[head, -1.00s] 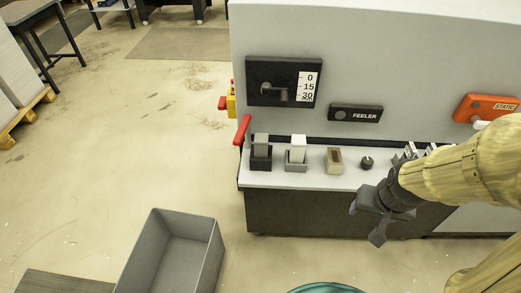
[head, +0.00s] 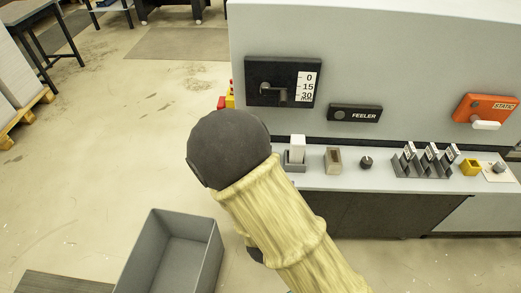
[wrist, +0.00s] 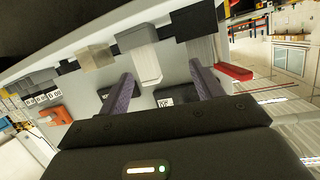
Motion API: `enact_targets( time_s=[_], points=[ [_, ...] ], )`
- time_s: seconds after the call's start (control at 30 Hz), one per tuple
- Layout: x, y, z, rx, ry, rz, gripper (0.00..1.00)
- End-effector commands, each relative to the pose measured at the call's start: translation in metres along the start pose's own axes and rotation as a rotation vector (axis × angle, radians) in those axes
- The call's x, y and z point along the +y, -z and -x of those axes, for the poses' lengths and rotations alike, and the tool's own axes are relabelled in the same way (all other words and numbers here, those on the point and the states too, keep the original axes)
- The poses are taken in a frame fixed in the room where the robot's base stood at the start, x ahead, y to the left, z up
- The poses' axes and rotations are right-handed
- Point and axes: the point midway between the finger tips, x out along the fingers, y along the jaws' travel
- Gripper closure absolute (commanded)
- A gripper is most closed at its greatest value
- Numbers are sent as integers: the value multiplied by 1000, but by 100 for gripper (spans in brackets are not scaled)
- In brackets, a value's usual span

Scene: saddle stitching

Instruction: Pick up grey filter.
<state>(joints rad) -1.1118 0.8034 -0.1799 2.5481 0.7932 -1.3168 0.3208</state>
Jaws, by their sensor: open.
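The grey filter (wrist: 203,47) is a light grey block standing in a black holder (wrist: 194,20), seen at the upper right of the wrist view. In the head view my arm hides it and its holder. My gripper (wrist: 160,69) is open and empty, its two dark fingers pointing at the machine's ledge. The right finger's tip is near the grey filter in the picture. The white block (wrist: 148,66) in its grey holder (wrist: 137,37) shows between the fingers. It also shows in the head view (head: 298,148), just right of my arm. I cannot tell the gripper's distance from the ledge.
Along the ledge (head: 390,181) stand a beige holder (head: 333,160), a black knob (head: 366,162), several labelled grey holders and a yellow block (head: 471,167). A grey bin (head: 150,250) stands on the floor, front left.

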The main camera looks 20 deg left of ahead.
Motion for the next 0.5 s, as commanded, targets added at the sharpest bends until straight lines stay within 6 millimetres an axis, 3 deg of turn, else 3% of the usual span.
enact_targets(
  time_s=[0.03, 0.2, 0.5],
  points=[
    [-13, -3, 10, 64, 34, 33, 35],
    [-38, 3, 34, 244, 112, 85, 35],
    [-44, 6, 41, 292, 134, 93, 35]
  ],
)
